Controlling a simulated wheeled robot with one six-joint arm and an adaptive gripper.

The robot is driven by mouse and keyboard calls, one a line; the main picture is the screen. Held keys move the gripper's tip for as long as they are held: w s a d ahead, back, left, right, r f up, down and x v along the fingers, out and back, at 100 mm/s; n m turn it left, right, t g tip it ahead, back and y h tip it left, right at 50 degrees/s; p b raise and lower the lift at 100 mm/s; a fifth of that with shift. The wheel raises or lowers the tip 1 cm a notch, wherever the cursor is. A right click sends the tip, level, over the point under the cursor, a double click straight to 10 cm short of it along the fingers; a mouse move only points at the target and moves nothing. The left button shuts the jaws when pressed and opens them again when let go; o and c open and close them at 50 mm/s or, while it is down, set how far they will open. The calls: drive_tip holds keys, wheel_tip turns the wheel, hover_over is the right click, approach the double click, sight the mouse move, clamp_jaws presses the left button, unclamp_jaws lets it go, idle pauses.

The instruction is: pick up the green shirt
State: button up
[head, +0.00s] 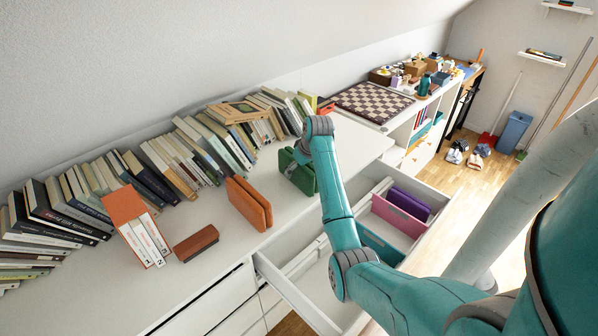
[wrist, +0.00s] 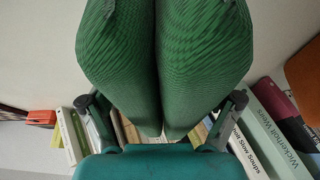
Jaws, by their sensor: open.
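The green shirt (head: 303,180) is folded and stands upright on the white top of the drawer unit, in front of the row of books. In the wrist view the shirt (wrist: 165,65) fills the upper middle as two rounded green folds side by side. My gripper (head: 297,160) is at the shirt, and my arm hides part of it in the head view. In the wrist view my gripper (wrist: 165,100) is open, with one dark finger on each side of the shirt's lower part. I cannot tell whether the fingers touch the cloth.
An orange folded item (head: 248,204) stands left of the shirt. A brown block (head: 196,243) and an orange binder box (head: 127,208) are further left. Books (head: 205,145) line the wall behind. An open drawer (head: 425,225) with purple and pink items lies below right. A chessboard (head: 372,101) lies beyond.

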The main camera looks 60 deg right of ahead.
drive_tip(key=c, duration=1.3)
drive_tip(key=shift+c, duration=0.2)
